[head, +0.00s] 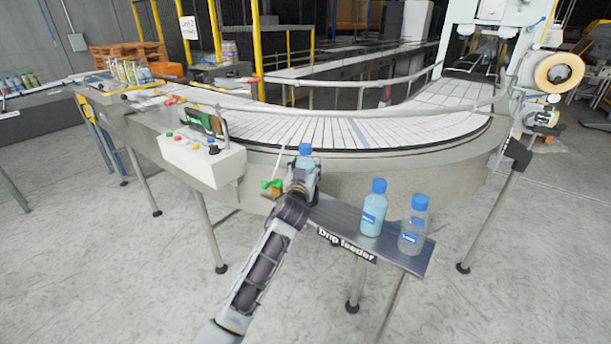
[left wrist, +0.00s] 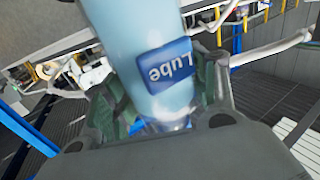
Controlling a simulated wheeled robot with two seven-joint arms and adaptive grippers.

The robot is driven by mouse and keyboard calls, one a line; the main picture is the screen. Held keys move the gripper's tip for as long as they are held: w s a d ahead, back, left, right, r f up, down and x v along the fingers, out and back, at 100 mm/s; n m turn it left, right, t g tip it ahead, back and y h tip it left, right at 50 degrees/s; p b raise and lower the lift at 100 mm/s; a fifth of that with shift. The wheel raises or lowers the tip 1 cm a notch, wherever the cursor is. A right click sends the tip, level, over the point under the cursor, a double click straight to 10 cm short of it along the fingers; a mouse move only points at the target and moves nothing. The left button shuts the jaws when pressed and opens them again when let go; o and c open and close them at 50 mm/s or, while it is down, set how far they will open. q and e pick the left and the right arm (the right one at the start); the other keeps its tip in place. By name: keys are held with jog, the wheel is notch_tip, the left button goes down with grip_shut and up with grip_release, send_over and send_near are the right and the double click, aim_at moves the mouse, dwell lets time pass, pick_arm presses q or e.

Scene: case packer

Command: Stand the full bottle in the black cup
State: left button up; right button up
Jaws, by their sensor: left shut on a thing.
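My left gripper (head: 303,178) is shut on a bottle with a blue cap (head: 306,150), held near the conveyor's front side. In the left wrist view the held bottle (left wrist: 128,45) is filled with pale blue as far as it shows and has a blue "Lube" label; it looks tilted there. The gripper's fingers (left wrist: 165,125) close around its lower part. A pale blue bottle (head: 373,212) and a clearer, greyish bottle (head: 412,232) stand upright on the shelf, both blue-capped. I cannot make out the black cup; my gripper and arm hide part of the shelf's left end. My right gripper is not in view.
The metal shelf (head: 420,262) carries a "Drip feeder" sign (head: 346,245). A green-handled valve (head: 272,186) is just left of my gripper. The curved conveyor (head: 370,132) with its guide rail lies behind. A control box (head: 200,160) with buttons is at left.

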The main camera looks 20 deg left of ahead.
pick_arm(q)
jog(key=shift+f, duration=1.3)
jog(key=shift+f, duration=0.15)
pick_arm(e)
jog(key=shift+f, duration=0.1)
pick_arm(q)
jog(key=o, duration=1.4)
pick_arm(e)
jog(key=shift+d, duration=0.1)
pick_arm(q)
jog(key=shift+s+d, duration=0.1)
jog(key=shift+s, duration=0.45)
jog(key=s, duration=0.3)
jog(key=s+d+b, duration=0.1)
jog(key=s, duration=0.6)
jog(key=shift+s+d+b, duration=0.15)
jog(key=shift+s+b, duration=0.2)
jog(key=shift+s, duration=0.05)
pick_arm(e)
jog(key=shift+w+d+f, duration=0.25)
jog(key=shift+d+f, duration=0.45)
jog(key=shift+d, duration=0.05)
